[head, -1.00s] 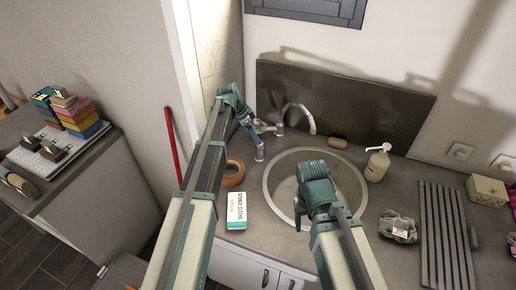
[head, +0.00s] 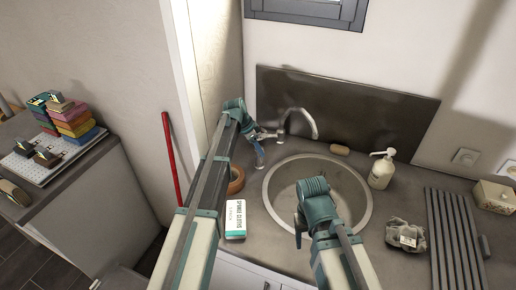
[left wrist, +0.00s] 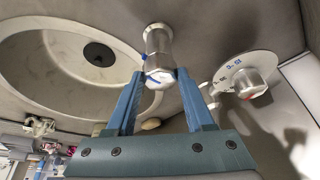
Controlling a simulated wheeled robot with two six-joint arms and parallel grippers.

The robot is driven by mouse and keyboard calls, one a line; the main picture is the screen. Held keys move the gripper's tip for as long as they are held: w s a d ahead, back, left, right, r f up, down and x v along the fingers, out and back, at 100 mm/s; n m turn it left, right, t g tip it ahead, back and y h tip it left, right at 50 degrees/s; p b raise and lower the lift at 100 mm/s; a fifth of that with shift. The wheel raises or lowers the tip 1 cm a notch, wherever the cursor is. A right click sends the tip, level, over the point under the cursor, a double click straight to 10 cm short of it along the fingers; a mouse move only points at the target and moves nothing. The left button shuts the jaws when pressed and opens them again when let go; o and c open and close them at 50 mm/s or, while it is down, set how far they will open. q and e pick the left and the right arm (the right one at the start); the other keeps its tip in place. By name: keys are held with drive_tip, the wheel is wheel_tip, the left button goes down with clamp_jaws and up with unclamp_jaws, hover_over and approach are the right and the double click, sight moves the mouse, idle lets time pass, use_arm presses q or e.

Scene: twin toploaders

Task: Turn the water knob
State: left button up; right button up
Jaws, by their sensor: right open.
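The silver tap (head: 301,112) stands behind the round sink (head: 268,190), its spout curving to the right. In the head view, my left gripper (head: 259,154) is beside the tap's left side and partly hides the knob. My right gripper (head: 298,228) is open and empty over the sink, its fingers mostly hidden.
A white box (head: 235,220) and a brown tape roll (head: 237,180) lie left of the sink. A white round dial (left wrist: 240,78) shows near my left fingers.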

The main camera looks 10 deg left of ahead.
use_arm(q)
clamp_jaws()
drive_tip(key=shift+n, duration=0.3)
drive_tip(key=n+t+y, duration=0.1)
drive_tip(key=n, duration=0.2)
drive_tip(key=shift+s+d+n, duration=0.1)
drive_tip(key=shift+s+n, duration=0.05)
drive_tip(key=shift+n, duration=0.15)
drive_tip(key=n+y, duration=0.2)
drive_tip(key=n, duration=0.2)
drive_tip(key=shift+n+t, duration=0.3)
drive_tip(key=shift+t, duration=0.1)
drive_tip(key=shift+n, duration=0.3)
drive_tip(key=o, duration=0.8)
unclamp_jaws()
